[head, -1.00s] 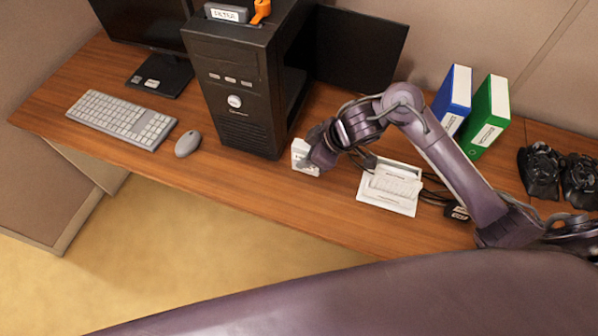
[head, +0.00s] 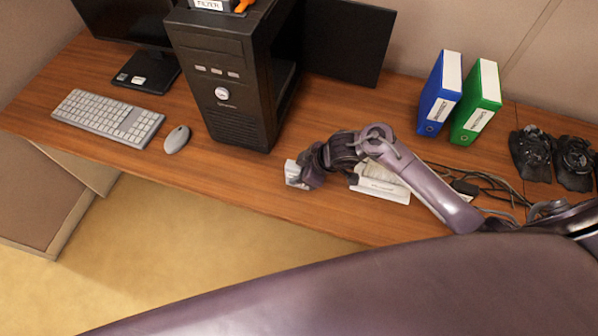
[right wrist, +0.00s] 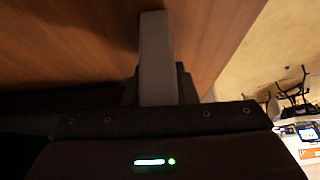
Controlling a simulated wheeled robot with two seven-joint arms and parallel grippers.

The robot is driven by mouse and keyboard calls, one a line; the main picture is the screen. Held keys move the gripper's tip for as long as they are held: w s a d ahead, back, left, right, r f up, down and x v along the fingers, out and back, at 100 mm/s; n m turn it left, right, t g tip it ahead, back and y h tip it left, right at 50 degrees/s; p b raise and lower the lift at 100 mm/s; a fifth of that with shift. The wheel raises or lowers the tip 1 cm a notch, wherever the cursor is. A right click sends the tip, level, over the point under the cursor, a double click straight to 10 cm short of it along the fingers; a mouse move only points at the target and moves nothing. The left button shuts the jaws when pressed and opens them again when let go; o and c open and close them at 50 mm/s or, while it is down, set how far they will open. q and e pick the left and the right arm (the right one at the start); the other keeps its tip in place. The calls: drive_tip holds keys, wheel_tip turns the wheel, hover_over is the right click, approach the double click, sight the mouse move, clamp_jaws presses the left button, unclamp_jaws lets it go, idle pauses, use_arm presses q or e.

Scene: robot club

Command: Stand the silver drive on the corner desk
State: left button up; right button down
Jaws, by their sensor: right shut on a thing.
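The silver drive (head: 293,174) is a small pale box in the head view, at the left end of my right arm. My right gripper (head: 305,174) is shut on it, and the fingers hide part of it. The drive is over the front part of the wooden desk (head: 215,178), to the right of the black computer tower and a little in front of it. In the right wrist view the drive (right wrist: 155,60) is a grey upright bar in the jaws, with wood behind it. I cannot tell whether it touches the desk. My left gripper is out of view.
The black tower (head: 240,100) stands close by on the left, with a mouse (head: 177,139) and keyboard (head: 108,118) beyond. White papers or a booklet (head: 380,185) lie under my arm. Blue (head: 440,95) and green (head: 477,100) binders and cables (head: 490,185) are at right.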

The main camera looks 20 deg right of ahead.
drive_tip(key=shift+f, duration=0.1)
drive_tip(key=c, duration=1.2)
unclamp_jaws()
drive_tip(key=shift+o, duration=0.2)
drive_tip(key=shift+d+r, duration=0.2)
drive_tip(key=shift+r, duration=0.25)
drive_tip(key=v, duration=1.1)
drive_tip(key=shift+s+r+p, duration=0.15)
drive_tip(key=shift+p, duration=0.3)
